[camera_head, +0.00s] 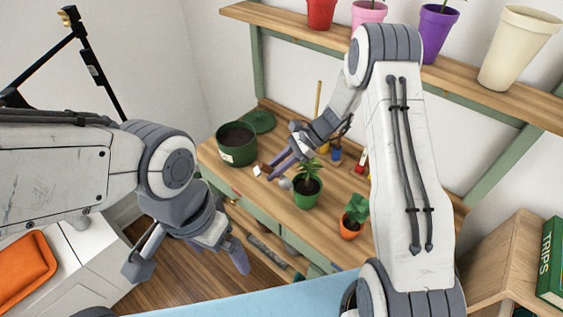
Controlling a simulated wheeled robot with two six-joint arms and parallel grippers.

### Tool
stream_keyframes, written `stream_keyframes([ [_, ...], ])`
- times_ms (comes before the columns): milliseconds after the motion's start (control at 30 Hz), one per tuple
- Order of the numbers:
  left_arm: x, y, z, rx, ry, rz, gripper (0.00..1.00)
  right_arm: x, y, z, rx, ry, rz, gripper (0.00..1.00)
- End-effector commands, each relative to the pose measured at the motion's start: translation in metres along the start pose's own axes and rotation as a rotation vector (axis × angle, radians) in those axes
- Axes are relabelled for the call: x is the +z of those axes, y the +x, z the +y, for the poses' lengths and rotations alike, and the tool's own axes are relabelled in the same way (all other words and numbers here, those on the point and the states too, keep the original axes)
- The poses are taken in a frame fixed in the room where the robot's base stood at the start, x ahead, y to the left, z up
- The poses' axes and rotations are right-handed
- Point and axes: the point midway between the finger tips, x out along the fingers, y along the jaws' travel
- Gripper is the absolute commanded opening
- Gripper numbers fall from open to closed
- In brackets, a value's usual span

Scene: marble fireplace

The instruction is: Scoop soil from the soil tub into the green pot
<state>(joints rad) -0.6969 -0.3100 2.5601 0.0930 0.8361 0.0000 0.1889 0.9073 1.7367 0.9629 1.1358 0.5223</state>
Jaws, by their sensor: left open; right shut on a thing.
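The soil tub (237,154) is dark green and round, with dark soil (236,137) inside, on the left of the wooden bench. The green pot (307,198) holds soil and a leafy plant and stands right of the tub, nearer to me. My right gripper (273,171) is low over the bench between the tub and the pot. It is shut on a small tool, mostly hidden by the fingers; a greyish rounded part (284,183) shows beside them. I cannot tell whether it carries soil. My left gripper (192,262) is open and empty, in front of the bench.
An orange pot (349,229) with a plant stands at the right. A green lid (259,122) lies behind the tub. Small tools and bottles (335,154) are behind my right gripper. A shelf (300,29) with several pots runs above. My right arm hides part of the bench.

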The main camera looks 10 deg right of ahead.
Motion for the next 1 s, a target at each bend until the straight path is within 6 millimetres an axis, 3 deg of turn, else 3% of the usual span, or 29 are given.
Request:
stream_keyframes([
  [633,-0.002,-0.034,0.003,0.0,-0.002,0.0,1.0,0.029,0.044,0.001,0.003,-0.003,0.283,0.0],
  [1000,-0.003,-0.046,0.003,0.0,-0.003,0.0,1.0,0.035,0.059,0.0,0.0,0.0,0.379,0.0],
])
